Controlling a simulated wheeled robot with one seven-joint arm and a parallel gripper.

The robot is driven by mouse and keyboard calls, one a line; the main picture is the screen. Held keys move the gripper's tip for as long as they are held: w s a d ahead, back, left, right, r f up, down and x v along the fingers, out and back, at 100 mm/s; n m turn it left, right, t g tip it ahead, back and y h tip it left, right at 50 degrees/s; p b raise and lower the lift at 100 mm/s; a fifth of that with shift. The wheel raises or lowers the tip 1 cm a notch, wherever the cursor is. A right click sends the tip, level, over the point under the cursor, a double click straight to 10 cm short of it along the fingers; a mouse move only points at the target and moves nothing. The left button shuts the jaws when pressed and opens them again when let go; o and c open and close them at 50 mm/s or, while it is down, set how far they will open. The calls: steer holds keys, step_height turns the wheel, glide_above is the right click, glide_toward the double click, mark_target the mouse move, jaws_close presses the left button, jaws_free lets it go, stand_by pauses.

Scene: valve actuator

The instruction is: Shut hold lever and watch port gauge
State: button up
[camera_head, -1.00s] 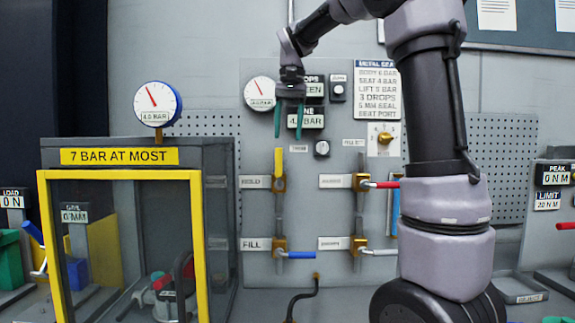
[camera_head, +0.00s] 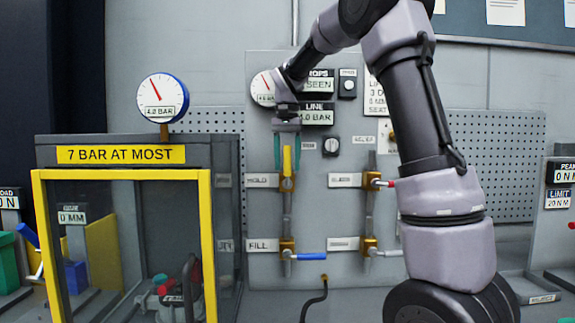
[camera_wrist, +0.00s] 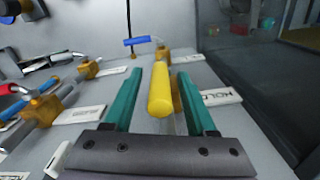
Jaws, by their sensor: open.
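The hold lever (camera_head: 287,160) has a yellow handle that stands upright on its brass valve beside the HOLD label (camera_head: 262,181). My gripper (camera_head: 287,153) is open, with its green fingers on either side of the yellow handle. In the wrist view the yellow handle (camera_wrist: 160,92) lies between the two fingers (camera_wrist: 160,105), with a gap on each side. The port gauge cannot be told for sure. A round gauge (camera_head: 163,98) on top of the yellow-framed box reads 4.0 BAR, and another gauge (camera_head: 262,86) on the panel is partly hidden by my arm.
The blue FILL lever (camera_head: 310,256) points right below the hold lever. A red-tipped lever (camera_head: 382,183) and a grey lever (camera_head: 385,253) are to the right. The yellow-framed box (camera_head: 206,250) stands at the left, labelled 7 BAR AT MOST.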

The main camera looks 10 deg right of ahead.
steer(key=shift+f, duration=0.45)
jaws_close()
stand_by(1.1)
